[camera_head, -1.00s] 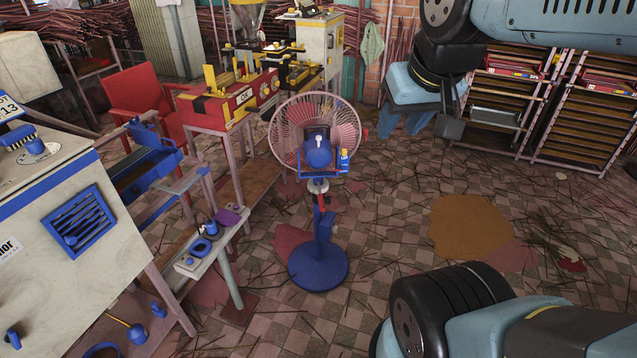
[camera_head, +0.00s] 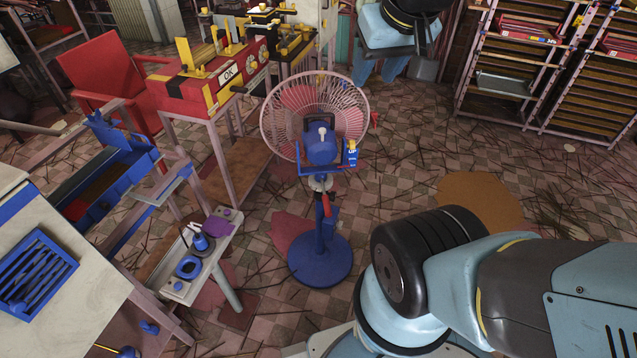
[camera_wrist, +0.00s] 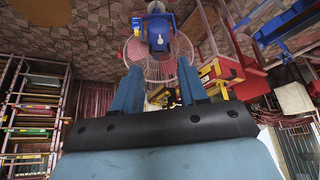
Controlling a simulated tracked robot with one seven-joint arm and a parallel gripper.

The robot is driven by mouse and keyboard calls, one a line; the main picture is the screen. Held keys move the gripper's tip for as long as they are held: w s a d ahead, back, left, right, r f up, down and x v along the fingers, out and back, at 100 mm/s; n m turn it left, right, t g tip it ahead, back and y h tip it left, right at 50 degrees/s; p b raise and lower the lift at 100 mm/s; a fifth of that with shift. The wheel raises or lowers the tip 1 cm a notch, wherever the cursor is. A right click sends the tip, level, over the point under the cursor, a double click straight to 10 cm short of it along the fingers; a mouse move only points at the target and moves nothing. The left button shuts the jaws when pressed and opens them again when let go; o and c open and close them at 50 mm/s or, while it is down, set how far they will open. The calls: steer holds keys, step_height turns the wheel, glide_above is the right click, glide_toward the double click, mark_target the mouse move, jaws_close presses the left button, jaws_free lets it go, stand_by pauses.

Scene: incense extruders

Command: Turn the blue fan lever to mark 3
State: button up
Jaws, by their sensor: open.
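The fan (camera_head: 320,247) has a blue base and pole, a pinkish-white wire cage and a blue motor housing (camera_head: 319,148). A small pale knob or lever (camera_head: 323,133) stands on the housing; it also shows pale in the wrist view (camera_wrist: 158,41). A small blue and yellow piece (camera_head: 352,154) sits at the right of the housing. A red handle (camera_head: 326,205) is on the pole. The numbered marks are too small to read. My gripper (camera_wrist: 158,68) is open and empty, pointed toward the fan but apart from it. It also shows at the top of the head view (camera_head: 379,72).
A low bench (camera_head: 205,262) with small tools and a red machine (camera_head: 205,88) stand left of the fan. A red chair (camera_head: 108,80) is behind, and tray racks (camera_head: 505,75) are at the upper right. The floor right of the fan is mostly clear.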

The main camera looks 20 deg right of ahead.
steer(key=shift+o, duration=0.3)
steer(key=shift+o, duration=0.5)
steer(key=shift+w, duration=0.1)
steer(key=m+g, duration=0.2)
steer(key=g, duration=0.3)
glide_above(326, 203)
steer(key=a, duration=0.3)
step_height(326, 203, down, 26)
steer(key=shift+d+f+g+h, duration=0.15)
steer(key=shift+d+f+h, duration=0.25)
steer(key=shift+f, duration=4.3)
steer(key=shift+d+f+g+h, duration=0.2)
steer(key=shift+d+f+h, duration=0.25)
steer(key=shift+f, duration=4.3)
steer(key=shift+d+f+g+h, duration=0.2)
steer(key=shift+d+f, duration=0.35)
steer(key=shift+f, duration=4.15)
